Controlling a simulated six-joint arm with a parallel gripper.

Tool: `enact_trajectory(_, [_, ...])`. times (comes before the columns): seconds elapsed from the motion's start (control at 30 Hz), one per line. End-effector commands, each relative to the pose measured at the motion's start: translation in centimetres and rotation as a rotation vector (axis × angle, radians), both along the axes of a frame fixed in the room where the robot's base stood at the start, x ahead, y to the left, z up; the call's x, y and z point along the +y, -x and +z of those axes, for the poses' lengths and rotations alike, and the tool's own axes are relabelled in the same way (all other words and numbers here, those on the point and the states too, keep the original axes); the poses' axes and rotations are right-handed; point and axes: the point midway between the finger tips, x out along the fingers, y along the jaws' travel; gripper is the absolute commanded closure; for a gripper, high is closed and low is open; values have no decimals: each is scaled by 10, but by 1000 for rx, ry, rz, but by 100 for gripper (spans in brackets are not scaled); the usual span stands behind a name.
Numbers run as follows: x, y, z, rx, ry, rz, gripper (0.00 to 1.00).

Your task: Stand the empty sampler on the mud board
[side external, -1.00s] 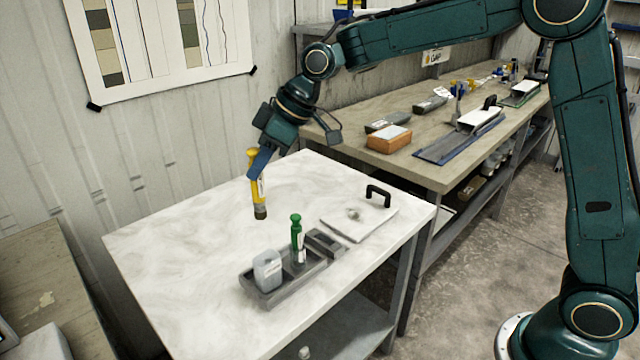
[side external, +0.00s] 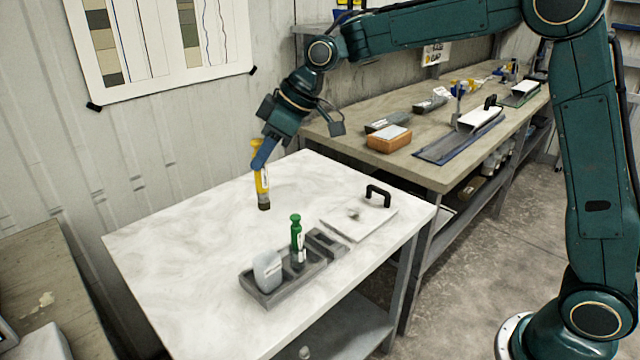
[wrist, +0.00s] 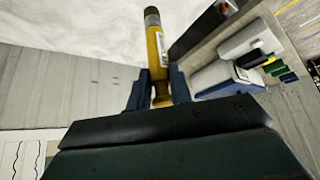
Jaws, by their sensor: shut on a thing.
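A yellow sampler (side external: 262,183) with a dark lower end hangs nearly upright from my gripper (side external: 262,158), above the white tabletop. In the wrist view the sampler (wrist: 157,55) sits between the two blue fingers of my gripper (wrist: 158,90), which are shut on it. Its dark end points away from the gripper. The mud board is probably the white board (side external: 352,222) with a black handle (side external: 378,195) and a small grey smear, lying on the right of the table. The sampler is apart from it, to its left.
A grey tray (side external: 265,297) near the table's front holds a pale container (side external: 267,269) and a green-topped sampler (side external: 296,235). A long bench (side external: 430,165) with an orange-brown block (side external: 389,139) stands behind. The table's left part is clear.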

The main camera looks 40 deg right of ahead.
Motion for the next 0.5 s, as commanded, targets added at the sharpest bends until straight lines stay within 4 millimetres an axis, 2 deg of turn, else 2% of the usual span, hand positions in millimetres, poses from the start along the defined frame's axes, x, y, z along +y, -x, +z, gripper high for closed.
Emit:
enact_trajectory(0.17, [-39,-17,1,0,2,-89,100])
enact_trajectory(0.27, [-70,-29,1,-1,2,-158,100])
enact_trajectory(0.5, [-159,-50,3,0,3,-345,100])
